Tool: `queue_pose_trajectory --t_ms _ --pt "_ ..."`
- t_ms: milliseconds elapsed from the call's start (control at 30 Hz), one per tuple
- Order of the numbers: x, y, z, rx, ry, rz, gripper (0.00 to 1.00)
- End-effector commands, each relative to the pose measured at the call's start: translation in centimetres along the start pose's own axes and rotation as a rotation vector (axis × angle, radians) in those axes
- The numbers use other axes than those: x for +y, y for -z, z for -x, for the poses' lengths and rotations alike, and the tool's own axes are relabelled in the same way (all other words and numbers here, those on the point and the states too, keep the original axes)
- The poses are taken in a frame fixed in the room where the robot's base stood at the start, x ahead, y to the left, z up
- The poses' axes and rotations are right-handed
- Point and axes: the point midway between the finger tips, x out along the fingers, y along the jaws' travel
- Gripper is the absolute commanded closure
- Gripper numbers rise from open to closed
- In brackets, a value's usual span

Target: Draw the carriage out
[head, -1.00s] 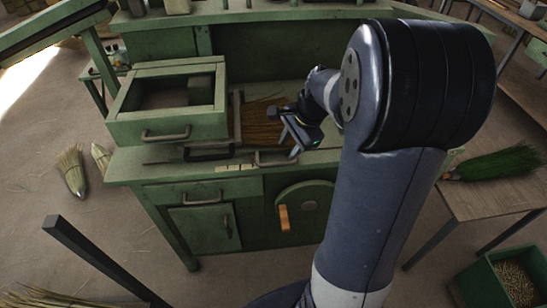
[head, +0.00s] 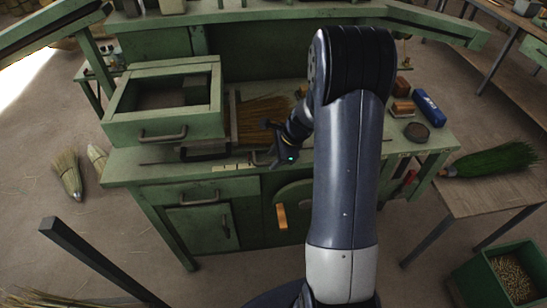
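A green bench machine (head: 190,176) stands ahead in the head view. On its top, a recess holds a bundle of brown bristles (head: 262,113), partly behind my arm. A bar handle (head: 260,157) sits at the front edge below the bristles, beside a pale scale strip (head: 228,168); this looks like the carriage's handle, but I cannot be sure. My gripper (head: 280,161) is at the right end of this handle, pointing down. Its fingers are small and dark, so I cannot tell whether they are open or touch the handle.
A green open-topped box (head: 168,128) with a handle stands at the machine's left. A round door with an orange grip (head: 282,216) is below. A blue box (head: 429,108) and a dark round tin (head: 416,132) lie right of my arm.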

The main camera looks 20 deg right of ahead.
Motion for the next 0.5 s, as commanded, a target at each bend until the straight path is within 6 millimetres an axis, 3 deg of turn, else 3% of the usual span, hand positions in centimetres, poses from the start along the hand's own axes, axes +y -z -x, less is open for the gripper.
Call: queue_pose_trajectory --t_ms 400,500 --pt "-0.01 0.01 -0.88 0.001 0.001 0.0 0.64" --pt "-0.01 0.01 -0.87 0.001 0.001 0.0 0.72"
